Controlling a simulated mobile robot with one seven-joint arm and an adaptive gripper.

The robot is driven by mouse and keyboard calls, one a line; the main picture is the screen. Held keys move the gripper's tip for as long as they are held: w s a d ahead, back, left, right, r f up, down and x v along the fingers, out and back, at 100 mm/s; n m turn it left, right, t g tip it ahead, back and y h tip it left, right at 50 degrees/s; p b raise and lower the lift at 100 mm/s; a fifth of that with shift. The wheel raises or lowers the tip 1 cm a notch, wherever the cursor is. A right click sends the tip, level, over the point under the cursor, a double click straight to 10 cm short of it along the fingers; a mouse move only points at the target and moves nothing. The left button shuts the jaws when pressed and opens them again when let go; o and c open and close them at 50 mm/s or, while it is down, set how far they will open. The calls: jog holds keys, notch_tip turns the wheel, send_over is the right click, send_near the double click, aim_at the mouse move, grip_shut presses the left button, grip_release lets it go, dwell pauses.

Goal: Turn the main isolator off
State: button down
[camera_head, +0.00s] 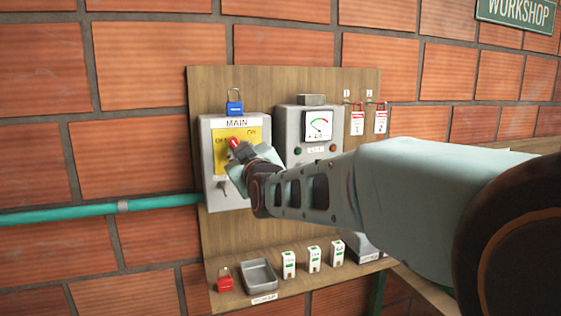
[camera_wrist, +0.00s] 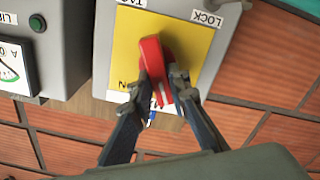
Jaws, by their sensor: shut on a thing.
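The main isolator is a grey box (camera_head: 220,196) labelled MAIN on a wooden board, with a yellow plate (camera_wrist: 128,48) and a red rotary handle (camera_head: 234,142). OFF shows at the plate's upper left and ON at its upper right in the head view. My gripper (camera_head: 240,152) is at the handle. In the wrist view, my gripper (camera_wrist: 164,88) has one finger on each side of the red handle (camera_wrist: 152,55) and is shut on it. The handle points roughly toward the box's top, between the labels. The fingers hide part of the plate.
A blue padlock (camera_head: 234,102) is above the box. A meter box (camera_head: 294,118) stands to the right, with red tags (camera_head: 357,123) beyond it. A red padlock (camera_head: 225,280), grey tray (camera_head: 260,277) and several white blocks (camera_head: 289,264) sit on the lower ledge.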

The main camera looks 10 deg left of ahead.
jog(key=n, duration=0.8)
jog(key=f+n+b, duration=0.1)
jog(key=n, duration=0.3)
jog(key=shift+s+a, duration=0.2)
jog(key=shift+a, duration=0.1)
jog(key=shift+n, duration=0.3)
jog(key=c, duration=1.8)
grip_release()
jog(key=shift+c, duration=0.2)
